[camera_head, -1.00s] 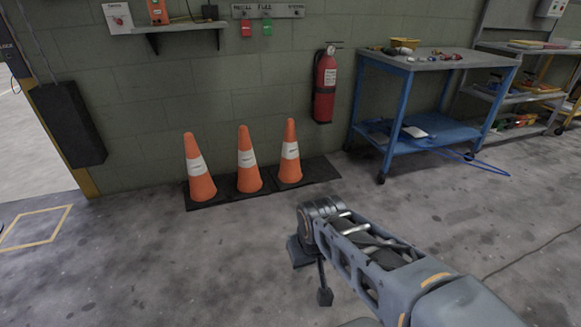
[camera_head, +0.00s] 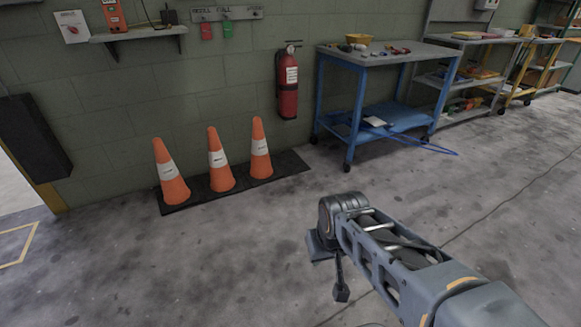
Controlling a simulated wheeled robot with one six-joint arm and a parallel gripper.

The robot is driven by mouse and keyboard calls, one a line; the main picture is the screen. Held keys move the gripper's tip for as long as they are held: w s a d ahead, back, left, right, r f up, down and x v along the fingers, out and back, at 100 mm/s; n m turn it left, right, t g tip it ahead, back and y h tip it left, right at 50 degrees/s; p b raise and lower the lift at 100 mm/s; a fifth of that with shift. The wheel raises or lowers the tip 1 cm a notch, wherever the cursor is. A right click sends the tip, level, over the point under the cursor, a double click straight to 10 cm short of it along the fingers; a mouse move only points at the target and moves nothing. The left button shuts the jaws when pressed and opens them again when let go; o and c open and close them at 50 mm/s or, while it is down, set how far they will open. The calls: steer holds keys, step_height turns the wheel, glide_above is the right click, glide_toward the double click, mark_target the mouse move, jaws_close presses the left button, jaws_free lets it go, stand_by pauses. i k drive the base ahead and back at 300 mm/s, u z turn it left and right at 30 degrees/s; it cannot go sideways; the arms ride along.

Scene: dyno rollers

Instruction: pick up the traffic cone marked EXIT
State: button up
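Three orange traffic cones stand upright in a row on a black mat (camera_head: 292,165) by the wall: a left cone (camera_head: 173,188), a middle cone (camera_head: 220,180) and a right cone (camera_head: 260,166). Each has a white band with small dark lettering. The lettering is too small to read, so I cannot tell which one is marked EXIT. My gripper (camera_head: 332,268) is at the end of my arm, over open floor to the right of the cones and nearer to me. It is apart from all of them. Its fingers are small and partly hidden, and their opening is unclear.
A red fire extinguisher (camera_head: 288,90) hangs on the wall above and right of the mat. A blue-legged workbench (camera_head: 400,62) and shelves stand further right. A blue cable lies on the floor beside the bench. The floor before the cones is clear.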

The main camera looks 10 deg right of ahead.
mark_target(261, 171)
steer(key=z, duration=0.75)
steer(key=k, duration=1)
steer(key=z, duration=0.6)
steer(key=i, duration=1.8)
steer(key=u, duration=0.7)
steer(key=i, duration=2.2)
steer(key=u, duration=2.15)
steer(key=i, duration=1)
steer(key=u, duration=0.9)
